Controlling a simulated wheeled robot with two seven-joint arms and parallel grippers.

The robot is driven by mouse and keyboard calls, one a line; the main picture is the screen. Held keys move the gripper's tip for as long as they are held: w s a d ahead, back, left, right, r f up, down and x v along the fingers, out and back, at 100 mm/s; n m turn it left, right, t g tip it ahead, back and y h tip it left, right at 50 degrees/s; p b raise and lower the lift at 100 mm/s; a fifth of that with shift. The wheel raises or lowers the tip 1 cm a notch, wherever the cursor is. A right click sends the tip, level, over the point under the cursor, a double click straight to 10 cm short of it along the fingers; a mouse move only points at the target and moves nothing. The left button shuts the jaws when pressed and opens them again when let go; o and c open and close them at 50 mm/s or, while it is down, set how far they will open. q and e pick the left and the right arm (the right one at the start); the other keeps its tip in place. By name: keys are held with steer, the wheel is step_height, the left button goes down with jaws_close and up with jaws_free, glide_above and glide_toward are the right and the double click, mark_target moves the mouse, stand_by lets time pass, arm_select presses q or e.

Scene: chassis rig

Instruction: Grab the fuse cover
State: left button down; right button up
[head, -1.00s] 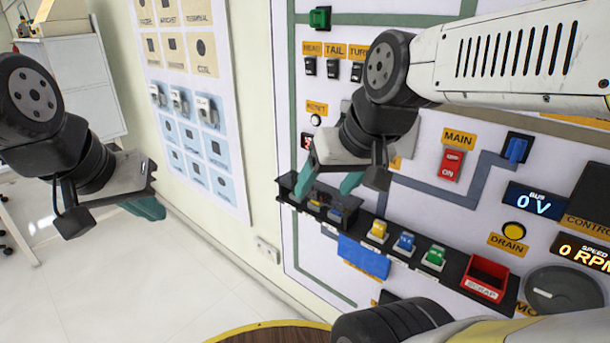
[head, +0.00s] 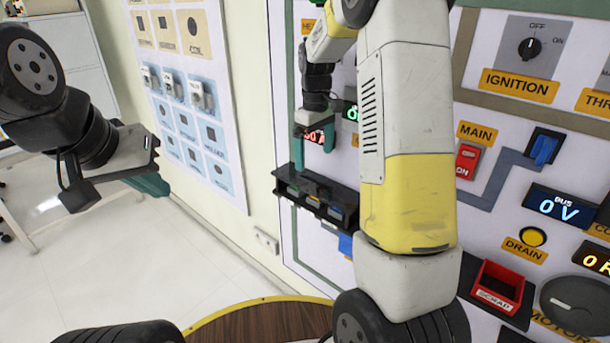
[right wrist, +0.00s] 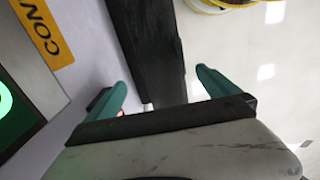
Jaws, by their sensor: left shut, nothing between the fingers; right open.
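I cannot pick out the fuse cover for certain in these views. A black shelf (head: 284,190) on the panel holds small dark and coloured parts at its left end. My right gripper (head: 313,158) is open and points down just above that end of the shelf, apart from it as far as I can see. In the right wrist view, a long black bar (right wrist: 148,45) runs between and beyond the open fingers (right wrist: 160,85). My left gripper (head: 150,183) is shut and empty, out to the left, away from the panel.
My right arm hides the middle of the shelf. A red scrap bin (head: 498,287) sits at its right end. A blue plate (head: 345,244) shows partly under the shelf. The red main switch (head: 467,161) and drain button (head: 533,237) are further right. A round wooden table (head: 265,322) is below.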

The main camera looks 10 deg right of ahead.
mark_target(315, 182)
steer(key=f, duration=0.7)
steer(key=shift+s+d+f, duration=0.1)
steer(key=shift+s+f, duration=0.2)
steer(key=c, duration=1.6)
steer(key=shift+r, duration=0.15)
